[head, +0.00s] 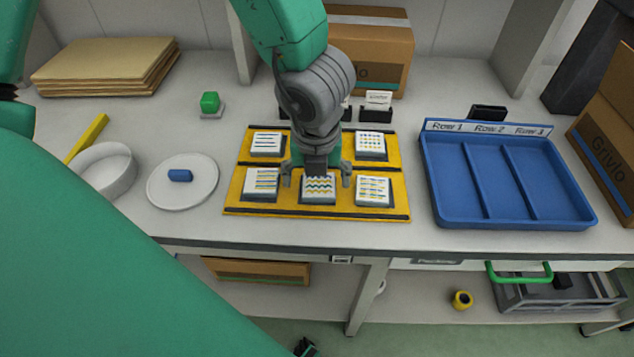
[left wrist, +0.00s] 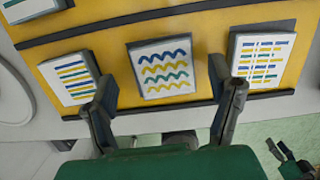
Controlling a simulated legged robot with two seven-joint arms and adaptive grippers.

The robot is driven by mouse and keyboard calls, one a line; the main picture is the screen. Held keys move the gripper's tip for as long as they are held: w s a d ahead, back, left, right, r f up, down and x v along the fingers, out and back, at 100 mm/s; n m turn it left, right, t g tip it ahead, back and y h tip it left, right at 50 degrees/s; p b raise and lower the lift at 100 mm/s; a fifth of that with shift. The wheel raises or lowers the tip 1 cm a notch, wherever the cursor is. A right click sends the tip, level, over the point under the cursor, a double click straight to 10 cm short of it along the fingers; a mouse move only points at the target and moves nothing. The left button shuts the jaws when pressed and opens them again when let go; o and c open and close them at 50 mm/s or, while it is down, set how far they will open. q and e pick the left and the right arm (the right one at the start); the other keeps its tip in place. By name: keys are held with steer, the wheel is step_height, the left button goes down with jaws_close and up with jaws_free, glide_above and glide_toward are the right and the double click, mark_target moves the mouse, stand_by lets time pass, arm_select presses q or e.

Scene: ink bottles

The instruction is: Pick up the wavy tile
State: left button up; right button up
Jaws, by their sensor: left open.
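The wavy tile (head: 318,188) is a white square with yellow, blue and green wavy lines on a dark block. It sits in the middle of the front row on the yellow mat (head: 234,198). It also shows in the left wrist view (left wrist: 164,68), ahead of the fingertips. My left gripper (head: 317,180) is open, with its fingers spread to either side of the wavy tile's place. In the left wrist view the left gripper (left wrist: 168,95) has nothing between its fingers.
A tile with straight stripes (head: 261,183) lies left of the wavy tile, and a dashed tile (head: 374,190) lies right. A blue tray (head: 437,195) with three rows stands at the right. A white plate (head: 160,190) lies at the left.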

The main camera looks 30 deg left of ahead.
arm_select(q)
steer(key=shift+w+d+f, duration=0.1)
steer(key=shift+w+f, duration=0.05)
steer(key=shift+f, duration=0.55)
steer(key=shift+d+r, duration=0.15)
steer(key=shift+d, duration=0.25)
steer(key=c, duration=1.2)
steer(key=shift+c, duration=0.6)
steer(key=shift+a, duration=0.3)
